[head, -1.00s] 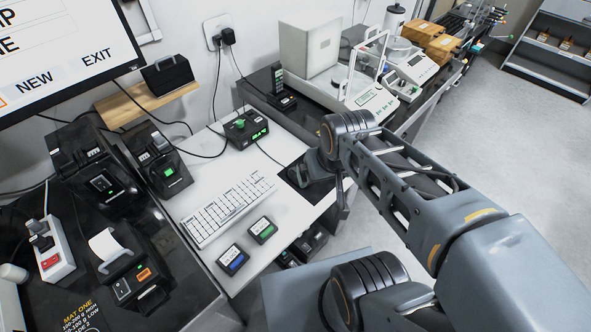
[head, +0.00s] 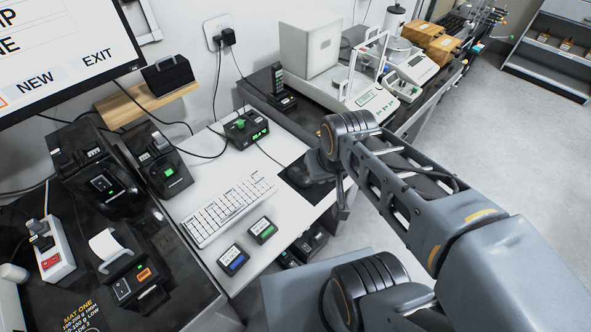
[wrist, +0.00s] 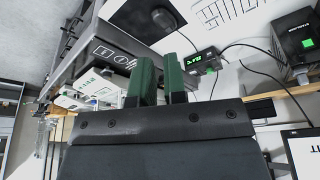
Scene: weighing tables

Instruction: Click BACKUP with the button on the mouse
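The mouse (wrist: 163,18) is a dark rounded shape on a black mouse pad (wrist: 135,14) at the top of the wrist view.
A white keyboard (head: 228,208) lies left of the pad on the white desk. A black box with green digits (head: 246,129) stands behind it. Two small dark modules (head: 233,260) lie in front. A balance (head: 372,102) stands on the bench at right.

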